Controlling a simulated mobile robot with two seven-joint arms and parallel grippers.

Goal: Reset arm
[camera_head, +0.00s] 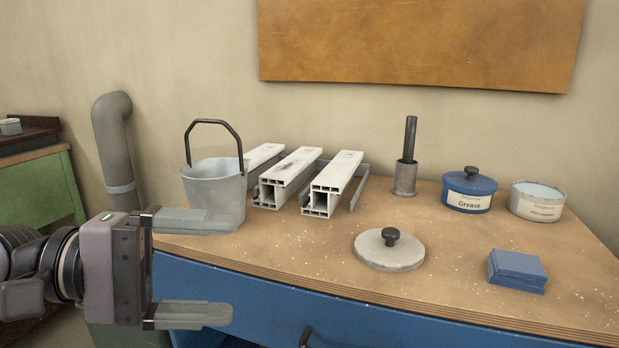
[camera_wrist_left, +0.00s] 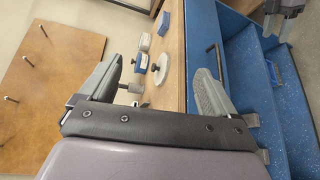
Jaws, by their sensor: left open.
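My left gripper (camera_head: 232,268) reaches in from the left at the bench's front left corner. Its jaws are apart with nothing between them, and it also shows open in the left wrist view (camera_wrist_left: 160,68). Its upper finger overlaps the lower part of the grey bucket (camera_head: 214,190) in the picture; I cannot tell whether they touch. My right gripper (camera_wrist_left: 285,8) seems to be the grey piece at the top right edge of the left wrist view, partly cut off. It is not in the head view.
The wooden bench (camera_head: 300,262) holds several white profiles (camera_head: 335,180), a rod in a metal cup (camera_head: 405,178), a blue grease pot (camera_head: 470,190), an open tin (camera_head: 537,200), a round lid (camera_head: 389,250) and a blue block (camera_head: 517,270). Blue drawers (camera_head: 262,290) lie below the front edge.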

